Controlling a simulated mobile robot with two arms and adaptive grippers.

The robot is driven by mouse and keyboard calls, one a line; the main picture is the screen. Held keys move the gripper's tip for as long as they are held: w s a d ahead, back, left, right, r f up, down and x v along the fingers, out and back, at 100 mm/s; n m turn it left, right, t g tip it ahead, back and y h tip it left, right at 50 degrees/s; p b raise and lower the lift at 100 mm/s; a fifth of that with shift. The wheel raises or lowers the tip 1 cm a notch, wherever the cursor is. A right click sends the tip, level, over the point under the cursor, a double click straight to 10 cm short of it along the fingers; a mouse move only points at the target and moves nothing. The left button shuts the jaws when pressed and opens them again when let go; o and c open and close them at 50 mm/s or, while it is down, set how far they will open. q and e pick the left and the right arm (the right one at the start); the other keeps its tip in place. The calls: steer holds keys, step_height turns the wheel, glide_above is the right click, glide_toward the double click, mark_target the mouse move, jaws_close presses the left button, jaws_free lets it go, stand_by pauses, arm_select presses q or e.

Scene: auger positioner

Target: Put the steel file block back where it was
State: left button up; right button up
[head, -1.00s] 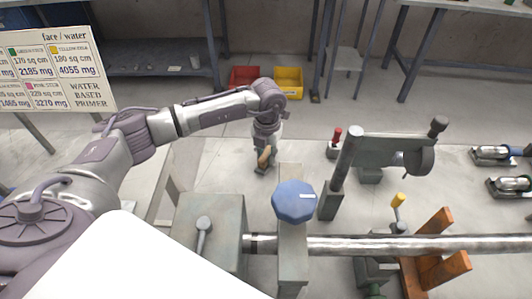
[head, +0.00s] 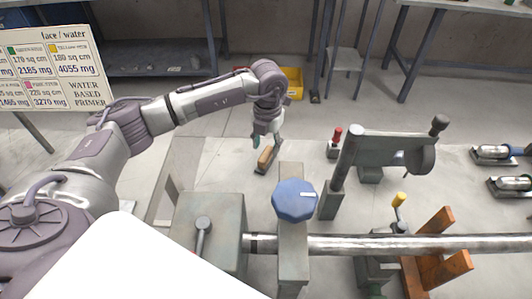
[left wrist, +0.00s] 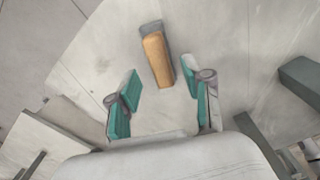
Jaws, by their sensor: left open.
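The steel file block (head: 266,158) has a tan-orange face and a grey steel body. It rests on the pale tabletop beyond the blue knob in the head view. My left gripper (head: 267,140) is open just above and behind it, with teal finger pads apart. In the left wrist view the block (left wrist: 157,58) lies ahead of the open fingers (left wrist: 160,84), its near end roughly in line with the gap between them. Neither finger appears to touch it. My right gripper is not in view.
A blue knob (head: 294,200) on a grey upright and a long steel bar (head: 390,243) stand in front. A grey clamp-like fixture (head: 385,150), a red-handled tool (head: 337,140) and an orange wooden stand (head: 440,255) are to the right. A yellow bin (head: 293,80) is on the floor behind.

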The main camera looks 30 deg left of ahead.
mark_target(267, 154)
arm_select(q)
step_height(267, 154, up, 8)
steer(key=shift+f+b, duration=0.15)
steer(key=shift+b, duration=0.2)
